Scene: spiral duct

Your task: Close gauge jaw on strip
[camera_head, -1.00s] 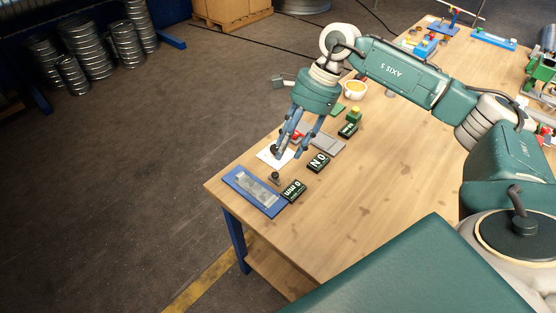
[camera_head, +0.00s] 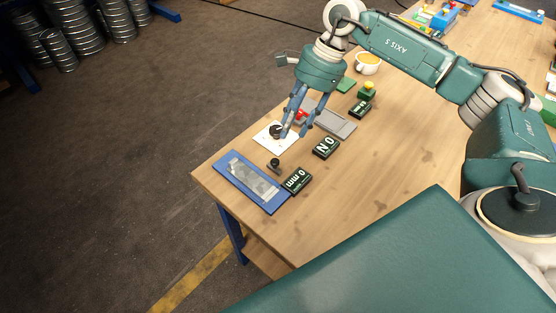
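A grey metallic strip (camera_head: 243,176) lies on a blue plate (camera_head: 270,207) at the table's near left corner. A small black knob (camera_head: 274,163) stands beside the plate, next to a dark "0 mm" display (camera_head: 297,180). I cannot tell which part is the gauge jaw. My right gripper (camera_head: 293,134) points down, fingers apart, by a round black knob (camera_head: 275,130) on a white plate (camera_head: 268,141). One finger is close to this knob; I cannot tell whether it touches. Nothing shows between the fingers. My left gripper is out of view.
A cup (camera_head: 368,63) is farther back.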

